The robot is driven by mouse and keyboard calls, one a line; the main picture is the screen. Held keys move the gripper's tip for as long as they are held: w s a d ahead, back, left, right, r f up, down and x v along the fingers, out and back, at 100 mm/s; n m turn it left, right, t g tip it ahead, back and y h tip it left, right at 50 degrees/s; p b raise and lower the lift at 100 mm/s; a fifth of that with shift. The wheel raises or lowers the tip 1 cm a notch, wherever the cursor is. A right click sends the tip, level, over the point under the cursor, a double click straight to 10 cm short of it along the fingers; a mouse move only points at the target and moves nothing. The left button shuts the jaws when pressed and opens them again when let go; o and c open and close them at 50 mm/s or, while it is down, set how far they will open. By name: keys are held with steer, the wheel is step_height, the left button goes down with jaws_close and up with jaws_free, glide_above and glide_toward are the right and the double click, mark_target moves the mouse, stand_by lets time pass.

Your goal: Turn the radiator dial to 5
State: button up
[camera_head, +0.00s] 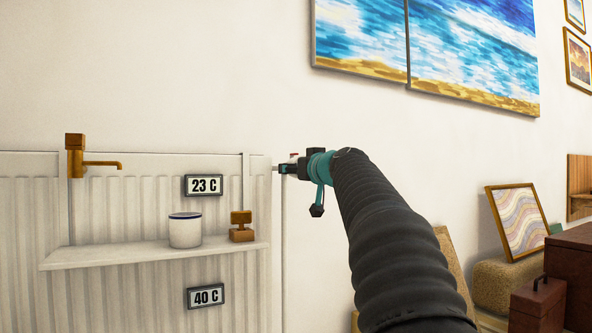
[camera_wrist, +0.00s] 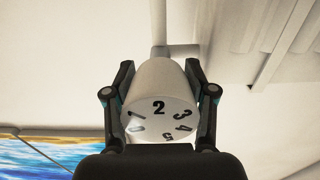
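The radiator dial (camera_wrist: 160,88) is a white, round knob in the wrist view. Its end face points at the camera and carries black numbers: 2 is at the top of the face, 1 to the left, 3 and 4 to the right, 5 at the bottom. My gripper (camera_wrist: 160,76) has one finger on each side of the dial, close to its sides. I cannot tell whether both fingers touch it. In the head view my gripper (camera_head: 279,168) is at the radiator's right end. The dial is not clearly visible there.
The ribbed white radiator (camera_head: 120,200) has a shelf (camera_head: 110,256) with a white mug (camera_head: 185,231) and a small brown object (camera_head: 241,227). Displays read 23 C (camera_head: 204,185) and 40 C (camera_head: 206,296). A brass tap (camera_head: 76,157) is at left. A sea painting (camera_head: 470,45) hangs above.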

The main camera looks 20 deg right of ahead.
steer(key=c, duration=0.3)
steer(key=shift+m, duration=0.3)
steer(key=m, duration=0.5)
steer(key=shift+a, duration=0.1)
steer(key=m+p, duration=0.1)
steer(key=m, duration=0.4)
stand_by(0.4)
steer(key=o, duration=1.1)
